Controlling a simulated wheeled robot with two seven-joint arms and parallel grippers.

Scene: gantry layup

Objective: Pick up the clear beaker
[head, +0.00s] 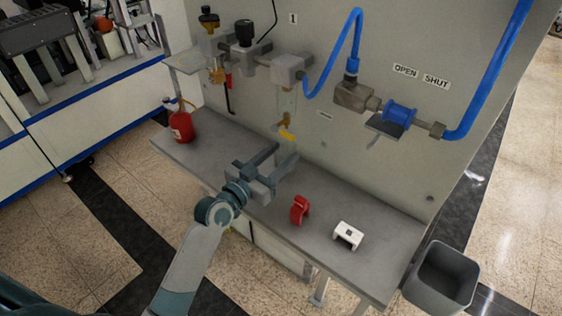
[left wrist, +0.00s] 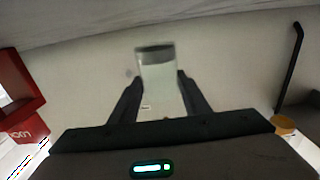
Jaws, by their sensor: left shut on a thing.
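My left gripper (head: 284,153) reaches over the grey bench in front of the panel, shut. In the left wrist view its two dark fingers (left wrist: 160,98) are shut on a clear beaker (left wrist: 158,68), one finger at each side. The beaker looks see-through, with a darker grey band at the end away from the gripper. In the head view I cannot make out the beaker clearly between the fingers. My right gripper is not in view.
The bench (head: 215,155) holds a red container (head: 181,126), a red clip (head: 299,209) and a white block (head: 347,236). Valves and a brass tap with a yellow handle (head: 287,135) hang close above the gripper. A grey bin (head: 441,277) stands at right.

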